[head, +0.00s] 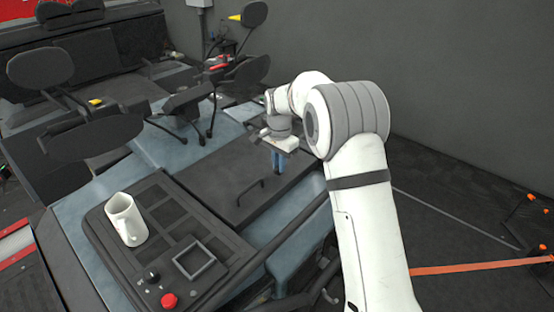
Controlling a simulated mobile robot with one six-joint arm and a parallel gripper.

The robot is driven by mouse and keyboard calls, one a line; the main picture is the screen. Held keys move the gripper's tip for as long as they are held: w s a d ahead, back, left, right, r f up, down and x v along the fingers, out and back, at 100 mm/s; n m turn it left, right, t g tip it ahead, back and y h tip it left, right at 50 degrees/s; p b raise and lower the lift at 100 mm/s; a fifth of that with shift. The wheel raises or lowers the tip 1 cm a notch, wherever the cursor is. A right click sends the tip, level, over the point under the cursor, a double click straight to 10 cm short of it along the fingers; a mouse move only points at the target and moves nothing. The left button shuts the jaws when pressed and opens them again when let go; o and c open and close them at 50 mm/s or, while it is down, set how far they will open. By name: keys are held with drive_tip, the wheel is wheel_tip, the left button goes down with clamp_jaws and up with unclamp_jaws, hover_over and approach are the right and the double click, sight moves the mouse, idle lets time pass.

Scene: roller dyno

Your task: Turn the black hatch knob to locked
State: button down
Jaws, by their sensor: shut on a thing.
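My gripper (277,164) points down at the right part of the dark hatch panel (222,168), its blue fingers close together. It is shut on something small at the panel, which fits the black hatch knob. The fingers hide that knob, so I cannot see its angle or any lock marks. A black bar handle (250,192) stands on the same panel, left of and nearer than my gripper.
Black seats or screens on stands (85,140) rise at the left. A grey wall (440,80) stands behind my arm.

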drive_tip(key=shift+a, duration=0.1)
drive_tip(key=c, duration=1.4)
unclamp_jaws()
drive_tip(key=shift+c, duration=0.2)
drive_tip(key=shift+r, duration=0.1)
wheel_tip(320, 180, up, 8)
drive_tip(key=shift+f+b, duration=0.2)
drive_tip(key=shift+b, duration=0.3)
drive_tip(key=shift+r, duration=0.15)
